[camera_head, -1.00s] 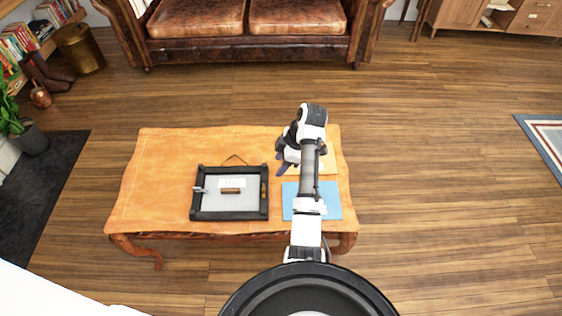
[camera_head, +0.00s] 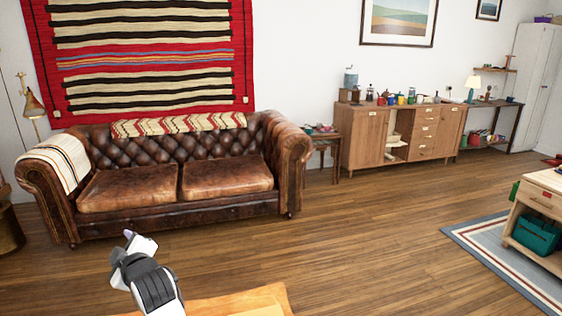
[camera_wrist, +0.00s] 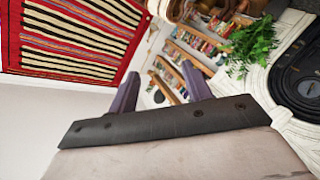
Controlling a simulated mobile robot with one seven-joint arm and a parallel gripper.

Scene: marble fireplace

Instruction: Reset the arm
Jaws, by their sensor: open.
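My gripper (camera_wrist: 160,78) is open in the wrist view, with two dark purple fingers apart and nothing between them. In the head view my white and black arm end (camera_head: 148,275) rises at the lower left, in front of the leather sofa. The gripper's fingers are hard to make out there. It appears above the far edge of the orange wooden table (camera_head: 258,303), of which only a corner shows. The things on the table are out of view now.
The brown leather sofa (camera_head: 225,178) stands beyond the table. A wooden sideboard (camera_head: 368,138) is against the back wall. At right are a rug (camera_head: 480,240) and a cabinet with a teal bin (camera_head: 535,233). Open floor lies between. The wrist view shows a plant (camera_wrist: 250,48) and bookshelves (camera_wrist: 190,60).

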